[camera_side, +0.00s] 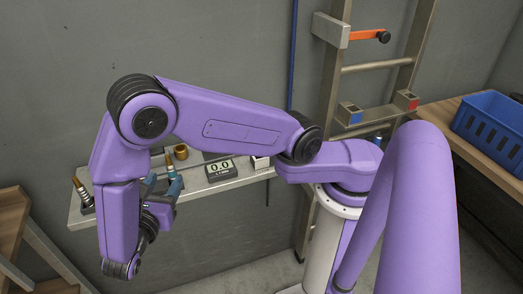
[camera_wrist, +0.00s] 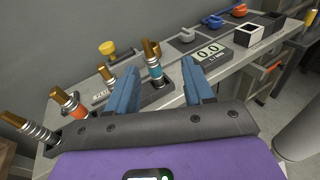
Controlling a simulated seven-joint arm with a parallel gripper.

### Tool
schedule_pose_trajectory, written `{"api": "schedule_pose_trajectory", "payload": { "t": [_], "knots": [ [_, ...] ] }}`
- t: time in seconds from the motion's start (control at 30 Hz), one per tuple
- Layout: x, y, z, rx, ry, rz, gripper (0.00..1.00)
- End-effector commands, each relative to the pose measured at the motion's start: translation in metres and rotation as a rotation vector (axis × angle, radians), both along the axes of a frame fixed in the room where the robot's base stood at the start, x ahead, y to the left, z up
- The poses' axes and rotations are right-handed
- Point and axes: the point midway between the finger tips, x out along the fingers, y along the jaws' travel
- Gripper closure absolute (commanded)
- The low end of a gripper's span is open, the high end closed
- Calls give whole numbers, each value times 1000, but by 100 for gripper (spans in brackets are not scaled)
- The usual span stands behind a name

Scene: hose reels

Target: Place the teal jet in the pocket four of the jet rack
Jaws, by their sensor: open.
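The teal jet (camera_wrist: 154,72), with a brass tip and a teal band, stands tilted in the wrist view, its foot at a dark rack block (camera_wrist: 160,97). My gripper (camera_wrist: 160,66) is open, and its two blue fingers appear on either side of the teal jet; I cannot tell whether they touch it. In the side view my gripper (camera_side: 162,190) is low at the shelf, mostly behind my arm. An orange-banded jet (camera_wrist: 66,103) and a plainer brass-tipped jet (camera_wrist: 108,78) stand to the left. Pocket numbers are not readable, and my gripper hides part of the rack.
Another brass-tipped jet (camera_wrist: 30,127) stands at the far left. A yellow-brass knob (camera_wrist: 108,48) lies behind the jets. A display reading 0.0 (camera_wrist: 207,53) stands right of my fingers, with a white-rimmed box (camera_wrist: 248,36) beyond it. The grey wall is close behind the shelf (camera_side: 225,181).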

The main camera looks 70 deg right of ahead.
Motion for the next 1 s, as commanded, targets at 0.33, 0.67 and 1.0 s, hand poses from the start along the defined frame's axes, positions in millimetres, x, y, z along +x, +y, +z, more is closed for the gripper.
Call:
{"api": "schedule_pose_trajectory", "payload": {
  "t": [0.33,0.67,1.0],
  "knots": [
    [-46,-63,34,511,-25,-211,48],
    [-121,-106,53,1013,-47,-409,48],
    [-195,-126,71,1429,-55,-585,48]
  ]
}}
